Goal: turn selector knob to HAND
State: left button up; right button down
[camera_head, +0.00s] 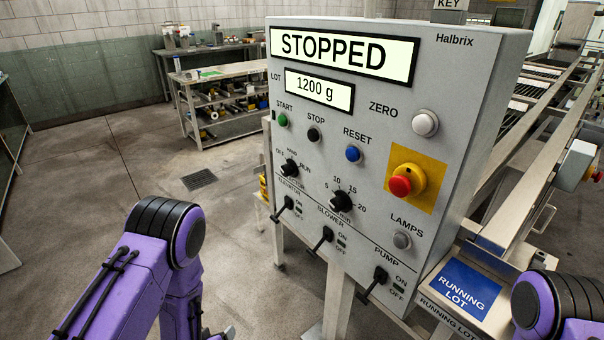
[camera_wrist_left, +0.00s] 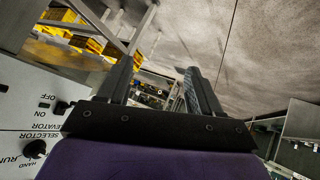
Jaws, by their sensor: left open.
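The selector knob (camera_head: 289,168) is a small black knob at the left of the grey control panel (camera_head: 370,130), with OFF, HAND and RUN marked around it. I cannot tell for sure which mark its pointer is on. It also shows in the left wrist view (camera_wrist_left: 35,149), at the lower left and upside down. My left gripper (camera_wrist_left: 165,65) is open and empty, its two black fingers spread. It is to the side of the panel, apart from the knob. My right gripper is out of view.
The panel display (camera_head: 342,55) reads STOPPED. Elevator (camera_head: 283,208), blower (camera_head: 321,240) and pump (camera_head: 373,284) switches stick out along its lower part. A red emergency button (camera_head: 404,184) is at the right. Open floor lies left of the panel.

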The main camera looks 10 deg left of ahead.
pick_arm(q)
jog(key=w+r+m+t+h, duration=0.2)
jog(key=w+r+t, duration=0.35)
jog(key=w, duration=0.75)
jog(key=m+h+b, duration=0.1)
jog(key=m+h, duration=0.8)
jog(key=h, duration=0.1)
send_near(283, 170)
jog(key=shift+g, duration=0.35)
jog(key=p+x, duration=0.2)
jog(key=x, duration=0.7)
jog(key=shift+w+a+r, duration=0.15)
jog(key=shift+r, duration=0.05)
jog(key=c, duration=1)
jog(key=shift+c, duration=0.2)
